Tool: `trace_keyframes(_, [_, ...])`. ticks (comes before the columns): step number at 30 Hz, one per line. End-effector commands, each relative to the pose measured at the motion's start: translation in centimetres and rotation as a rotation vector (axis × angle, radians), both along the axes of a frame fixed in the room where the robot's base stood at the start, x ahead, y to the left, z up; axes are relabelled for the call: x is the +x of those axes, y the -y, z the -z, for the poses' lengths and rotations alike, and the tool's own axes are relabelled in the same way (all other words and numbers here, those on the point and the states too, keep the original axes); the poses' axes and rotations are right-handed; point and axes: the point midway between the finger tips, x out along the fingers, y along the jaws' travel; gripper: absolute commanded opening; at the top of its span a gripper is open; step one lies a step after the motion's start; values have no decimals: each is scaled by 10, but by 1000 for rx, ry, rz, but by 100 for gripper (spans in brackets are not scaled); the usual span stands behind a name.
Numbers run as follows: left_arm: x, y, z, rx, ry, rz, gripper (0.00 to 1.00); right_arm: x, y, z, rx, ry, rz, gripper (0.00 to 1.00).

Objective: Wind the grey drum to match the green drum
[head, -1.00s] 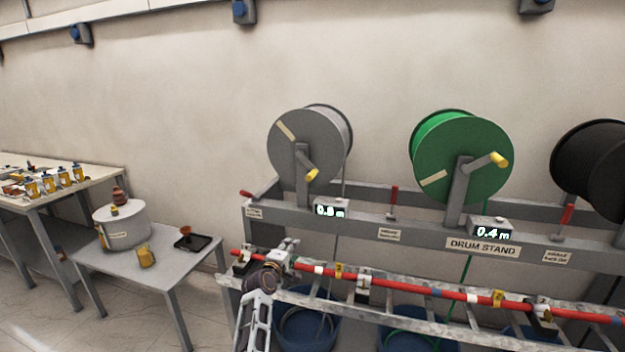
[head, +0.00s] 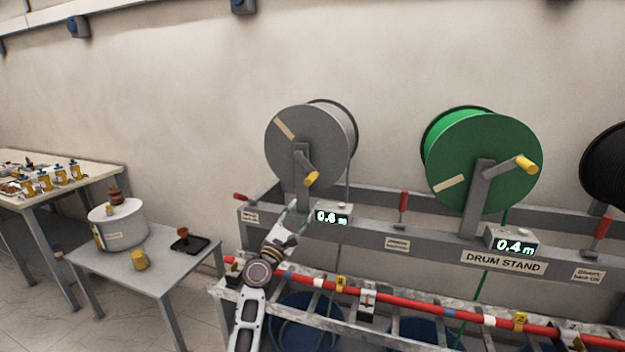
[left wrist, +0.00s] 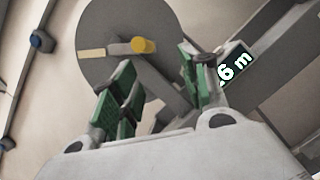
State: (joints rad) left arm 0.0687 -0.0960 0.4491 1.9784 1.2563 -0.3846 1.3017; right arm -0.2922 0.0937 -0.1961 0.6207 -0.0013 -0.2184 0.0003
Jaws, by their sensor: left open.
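The grey drum (head: 300,150) hangs on the stand with a crank ending in a yellow handle (head: 311,179), which points down and right. Its display (head: 332,216) reads 0.6 m, though the first decimal is small. The green drum (head: 465,160) is to the right, its yellow handle (head: 526,163) up and right; its display (head: 514,246) reads 0.4 m. My left gripper (head: 296,212) is open and empty, below the grey drum's handle and apart from it. In the left wrist view, the green-padded fingers (left wrist: 160,95) stand apart, with the yellow handle (left wrist: 144,45) beyond them. My right gripper is not in view.
A ladder-like rack with a red bar (head: 420,307) runs in front of the stand. Red levers (head: 403,205) stand on the stand's rail. A black drum (head: 608,165) is at the right. A side table (head: 160,275) with a pot (head: 120,228) is at the left.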

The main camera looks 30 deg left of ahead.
Motion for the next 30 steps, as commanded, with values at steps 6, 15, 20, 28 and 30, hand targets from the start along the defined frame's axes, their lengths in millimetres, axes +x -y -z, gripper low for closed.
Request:
trace_keyframes(6, [-6, -6, -13, -213, 76, 48, 45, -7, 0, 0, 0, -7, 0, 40])
trace_keyframes(15, [-7, -10, -15, -344, 103, 77, 45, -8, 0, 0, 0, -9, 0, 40])
trace_keyframes(20, [-7, -10, -15, -352, 104, 80, 45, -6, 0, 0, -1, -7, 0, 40])
trace_keyframes(28, [-6, -11, -15, -350, 104, 79, 45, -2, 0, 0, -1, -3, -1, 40])
trace_keyframes(30, [-5, -11, -16, -350, 104, 79, 45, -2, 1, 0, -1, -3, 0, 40])
